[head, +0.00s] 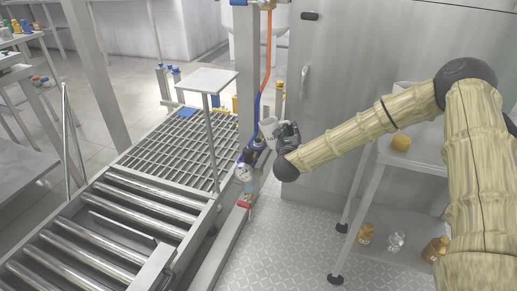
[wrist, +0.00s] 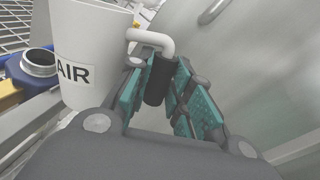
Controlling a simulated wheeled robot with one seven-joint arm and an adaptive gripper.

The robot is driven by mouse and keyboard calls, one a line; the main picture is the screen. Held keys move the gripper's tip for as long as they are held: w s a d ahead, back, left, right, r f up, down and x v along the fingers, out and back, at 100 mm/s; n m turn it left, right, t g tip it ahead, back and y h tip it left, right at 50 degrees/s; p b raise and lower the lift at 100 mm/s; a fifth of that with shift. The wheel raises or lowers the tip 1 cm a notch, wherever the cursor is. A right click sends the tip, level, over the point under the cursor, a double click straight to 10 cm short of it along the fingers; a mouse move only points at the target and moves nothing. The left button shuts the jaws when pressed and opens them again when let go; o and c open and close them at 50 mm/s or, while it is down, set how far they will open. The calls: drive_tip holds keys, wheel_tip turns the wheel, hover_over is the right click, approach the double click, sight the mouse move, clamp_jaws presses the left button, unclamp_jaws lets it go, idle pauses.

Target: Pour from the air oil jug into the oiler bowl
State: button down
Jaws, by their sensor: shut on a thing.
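The white air oil jug (wrist: 90,45), marked "AIR", fills the upper left of the wrist view. It also shows small in the head view (head: 268,128), beside the upright post. My gripper (wrist: 165,90) is shut on the jug's handle, its teal pads on either side of the dark grip. In the head view my gripper (head: 286,135) is at the end of the arm. The jug's contents are hidden.
The post (head: 250,60) with orange and blue hoses stands close behind the jug. A roller conveyor (head: 120,225) and grating lie to the left. A grey cabinet wall (head: 350,70) is behind my arm. A shelf cart (head: 385,185) with bottles stands right; the floor between is clear.

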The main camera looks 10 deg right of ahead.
drive_tip(key=shift+r+m+b, duration=0.85)
drive_tip(key=shift+m+b, duration=0.05)
drive_tip(key=shift+b, duration=0.2)
wheel_tip(320, 180, up, 3)
drive_tip(key=shift+r+p, duration=0.1)
drive_tip(key=shift+p, duration=0.55)
drive_tip(key=shift+r, duration=0.1)
